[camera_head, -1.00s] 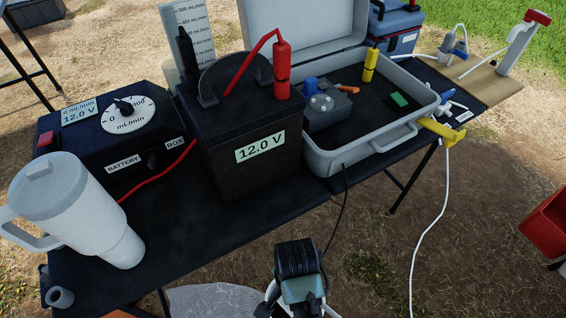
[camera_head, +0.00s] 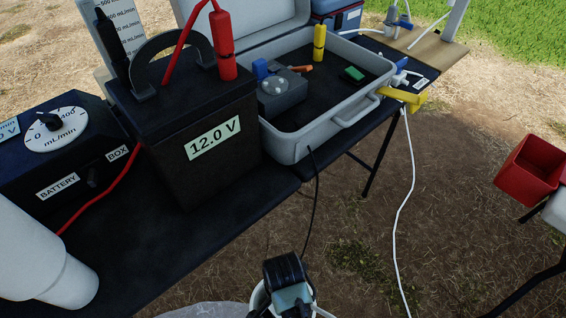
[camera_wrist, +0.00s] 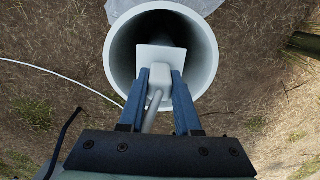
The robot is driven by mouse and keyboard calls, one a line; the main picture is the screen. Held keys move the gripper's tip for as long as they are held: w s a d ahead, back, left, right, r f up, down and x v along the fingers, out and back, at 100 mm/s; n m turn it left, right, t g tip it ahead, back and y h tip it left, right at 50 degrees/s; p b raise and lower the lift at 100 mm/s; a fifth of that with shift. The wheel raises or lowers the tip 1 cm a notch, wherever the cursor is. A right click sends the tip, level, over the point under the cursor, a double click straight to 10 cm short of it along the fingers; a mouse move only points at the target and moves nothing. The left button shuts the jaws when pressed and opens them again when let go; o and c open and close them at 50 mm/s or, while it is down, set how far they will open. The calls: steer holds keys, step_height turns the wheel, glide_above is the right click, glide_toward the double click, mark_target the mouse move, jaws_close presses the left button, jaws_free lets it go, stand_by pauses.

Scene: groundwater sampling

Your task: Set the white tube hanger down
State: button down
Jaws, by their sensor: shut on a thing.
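In the wrist view, my gripper (camera_wrist: 160,80) is shut on the white tube hanger (camera_wrist: 164,54), a pale block with a square plate at its far end. A pale rod or tube runs back from it between the fingers. The hanger is over the round mouth of a wide grey-white pipe (camera_wrist: 111,50). I cannot tell whether it touches the pipe. In the head view, my gripper's dark wrist (camera_head: 286,275) is at the bottom edge, with the pipe's rim (camera_head: 256,299) partly showing around it. The fingers and hanger are hidden there.
The black table (camera_head: 200,255) holds a 12.0 V battery (camera_head: 190,115), a dial box (camera_head: 60,150), an open grey case (camera_head: 345,115) and a white tumbler (camera_head: 40,260). A white tube (camera_head: 400,215) hangs at its right end. A red bin (camera_head: 530,170) stands right.

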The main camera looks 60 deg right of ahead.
steer(key=c, duration=0.6)
jaws_free()
steer(key=shift+f, duration=0.15)
step_height(320, 180, up, 12)
steer(key=p, duration=0.4)
steer(key=shift+p, duration=0.35)
